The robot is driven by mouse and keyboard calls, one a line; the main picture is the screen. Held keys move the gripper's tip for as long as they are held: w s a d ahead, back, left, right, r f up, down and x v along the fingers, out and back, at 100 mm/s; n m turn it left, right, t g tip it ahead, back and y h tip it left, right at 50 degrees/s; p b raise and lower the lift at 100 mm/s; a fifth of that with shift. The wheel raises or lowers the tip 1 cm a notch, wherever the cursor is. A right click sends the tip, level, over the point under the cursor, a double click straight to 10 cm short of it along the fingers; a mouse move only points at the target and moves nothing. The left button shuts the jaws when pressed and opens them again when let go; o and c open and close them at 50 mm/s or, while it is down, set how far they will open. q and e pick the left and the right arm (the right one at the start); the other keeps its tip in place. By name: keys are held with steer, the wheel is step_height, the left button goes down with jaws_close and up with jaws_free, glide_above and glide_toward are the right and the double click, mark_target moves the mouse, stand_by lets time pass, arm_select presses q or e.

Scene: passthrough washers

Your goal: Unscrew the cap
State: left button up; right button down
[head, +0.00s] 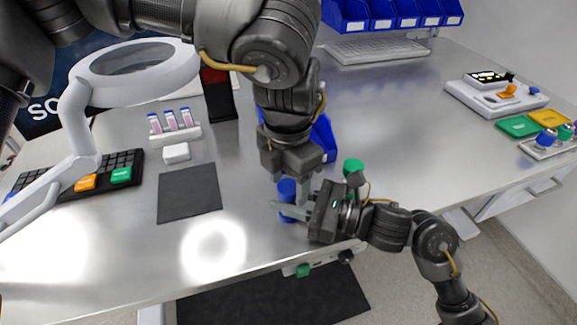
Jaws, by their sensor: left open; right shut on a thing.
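A small blue capped container stands upright near the front edge of the metal table. Its blue cap (287,187) is at the top, and the blue lower part of the container (287,217) shows below my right gripper's fingers. My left gripper (290,188) points down from above, open, with its fingers around the cap. My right gripper (291,209) comes in from the right and is shut on the container below the cap. The fingers hide the container's middle, and I cannot tell whether its base touches the table.
A green-topped object (353,167) is just behind my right gripper. A dark square mat (190,192), a rack of vials (174,127) and a ring lamp (135,68) are to the left. Blue bins (397,15) and a keyboard (377,50) are at the back. The right-middle table is clear.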

arm_select(q)
steer(key=shift+f, duration=0.2)
steer(key=c, duration=1)
steer(key=n, duration=0.9)
steer(key=shift+r, duration=0.3)
steer(key=shift+r, duration=0.85)
